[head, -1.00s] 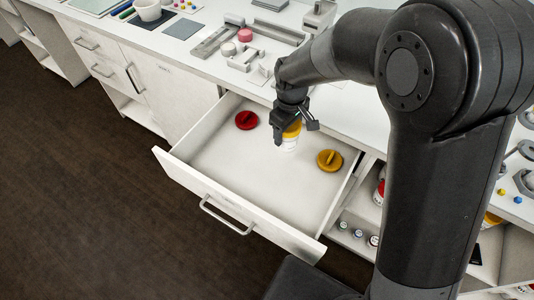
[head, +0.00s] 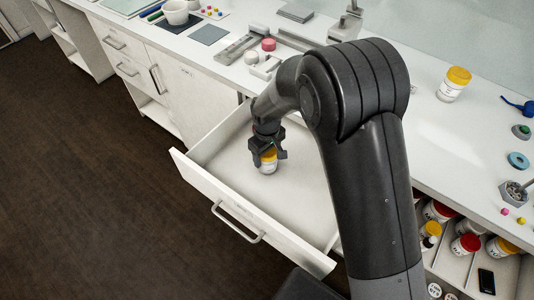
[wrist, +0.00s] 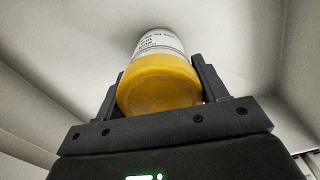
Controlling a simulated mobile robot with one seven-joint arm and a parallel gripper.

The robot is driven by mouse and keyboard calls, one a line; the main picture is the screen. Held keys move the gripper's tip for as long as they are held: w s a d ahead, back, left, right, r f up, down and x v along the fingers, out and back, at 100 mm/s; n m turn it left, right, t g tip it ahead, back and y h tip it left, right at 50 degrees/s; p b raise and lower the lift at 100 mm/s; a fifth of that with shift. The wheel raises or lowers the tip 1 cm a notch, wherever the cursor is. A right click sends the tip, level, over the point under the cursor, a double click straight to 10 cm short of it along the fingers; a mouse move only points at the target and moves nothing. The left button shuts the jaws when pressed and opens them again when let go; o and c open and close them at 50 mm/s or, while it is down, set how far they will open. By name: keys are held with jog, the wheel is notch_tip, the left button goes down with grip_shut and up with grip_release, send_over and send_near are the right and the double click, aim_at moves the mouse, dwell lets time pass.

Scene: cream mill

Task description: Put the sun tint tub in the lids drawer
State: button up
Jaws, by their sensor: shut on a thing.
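My gripper (head: 267,150) is shut on a white tub with a yellow lid (head: 268,167). It holds the tub upright inside the open drawer (head: 225,185). In the wrist view the yellow lid and printed white label of the tub (wrist: 160,75) sit between the two fingers, with the pale drawer interior around them. The label is too small to read fully. The tub's base is at or close to the drawer floor; I cannot tell whether it touches. The lids seen in the drawer earlier are hidden by my arm now.
Another yellow-lidded tub (head: 454,84) stands on the counter at right. Several red- and yellow-lidded tubs (head: 467,243) sit on shelves below. A grey metal fixture (head: 245,45) and a pink disc (head: 268,44) lie on the counter behind the drawer. The drawer's front left floor is clear.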

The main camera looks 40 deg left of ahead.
jog(key=shift+f, duration=0.15)
jog(key=o, duration=1.1)
notch_tip(320, 180, up, 12)
jog(key=shift+r, duration=0.15)
